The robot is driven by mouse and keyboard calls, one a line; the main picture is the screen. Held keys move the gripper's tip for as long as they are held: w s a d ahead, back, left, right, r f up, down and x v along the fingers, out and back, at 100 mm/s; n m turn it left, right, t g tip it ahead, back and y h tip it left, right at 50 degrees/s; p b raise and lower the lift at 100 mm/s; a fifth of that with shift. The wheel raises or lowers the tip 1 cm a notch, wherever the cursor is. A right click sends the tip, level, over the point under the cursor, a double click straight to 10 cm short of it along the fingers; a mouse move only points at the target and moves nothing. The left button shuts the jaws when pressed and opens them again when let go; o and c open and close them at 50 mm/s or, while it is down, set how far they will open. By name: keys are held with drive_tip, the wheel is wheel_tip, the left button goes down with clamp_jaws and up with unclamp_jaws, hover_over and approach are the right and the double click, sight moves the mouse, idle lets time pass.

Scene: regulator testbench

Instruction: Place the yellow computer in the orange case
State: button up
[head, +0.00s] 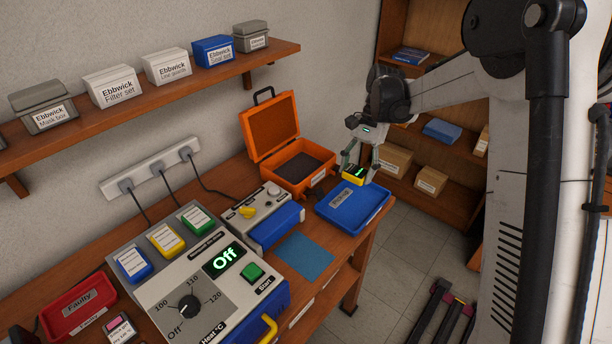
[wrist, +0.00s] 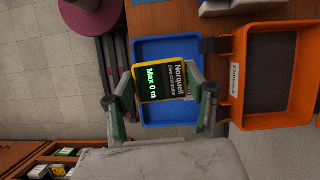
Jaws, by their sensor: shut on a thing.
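The yellow computer (head: 354,175) has a dark screen with green text. In the wrist view the yellow computer (wrist: 165,83) shows a label and "Max 0 m". My gripper (head: 360,172) is shut on it, one finger on each side, over the blue tray (head: 345,212). The blue tray also shows beneath it in the wrist view (wrist: 168,48). The orange case (head: 305,172) stands open on the bench, its lid up at the back, left of my gripper. In the wrist view the orange case (wrist: 240,90) is to the right of my gripper. Its visible dark inside looks empty.
A grey and blue device (head: 266,220) with a yellow knob stands left of the tray. A blue mat (head: 304,256) lies in front. A heater panel (head: 205,290) and red tray (head: 75,306) fill the near left. A bookcase (head: 420,150) stands behind my gripper.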

drive_tip(key=w+a+m+t+b, duration=0.1)
drive_tip(key=a+m, duration=0.2)
drive_tip(key=w+a+f+m+t+y, duration=0.1)
drive_tip(key=w+a+m, duration=0.1)
drive_tip(key=a+m, duration=0.1)
drive_tip(key=w+a+f+m+y+b, duration=0.1)
drive_tip(key=a+m, duration=0.1)
drive_tip(key=a, duration=0.2)
drive_tip(key=shift+w+a+m+t+b, duration=0.3)
drive_tip(key=shift+a+m+t, duration=0.05)
drive_tip(key=shift+m+t, duration=0.05)
drive_tip(key=w+a+m+t+h+b, duration=0.1)
drive_tip(key=w+a+m+t+b, duration=0.25)
drive_tip(key=a+m, duration=0.75)
drive_tip(key=n+p, duration=0.1)
hover_over(298, 172)
drive_tip(key=f, duration=0.7)
drive_tip(key=shift+s+d+f, duration=0.15)
drive_tip(key=shift+s+d, duration=0.05)
drive_tip(key=shift+d, duration=0.1)
drive_tip(key=shift+f, duration=2)
drive_tip(key=shift+f, duration=0.2)
drive_tip(key=o, duration=1.2)
drive_tip(key=shift+r, duration=0.1)
